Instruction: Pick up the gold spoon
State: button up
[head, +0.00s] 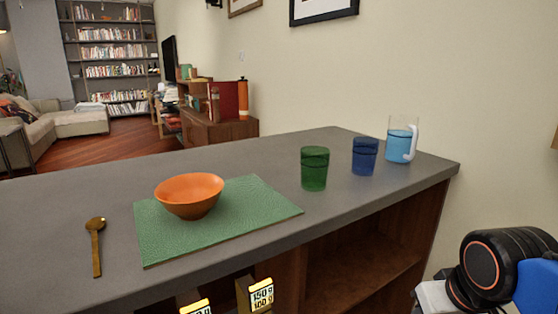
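The gold spoon (96,245) lies flat on the grey counter (50,212) at the left, its bowl end away from me and its handle toward the front edge. It is just left of a green placemat (240,225) and apart from it. Nothing covers the spoon. Part of my arm shows at the lower right, far from the spoon.
An orange bowl (190,194) stands on the placemat. A green glass (314,169), a blue glass (365,156) and a pitcher of blue liquid (401,140) stand to the right. Shelf space (350,265) opens below the counter. The counter around the spoon is clear.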

aim_at(94, 224)
jog(key=u, duration=1.55)
jog(key=k+l+z, duration=0.1)
jog(key=z, duration=0.2)
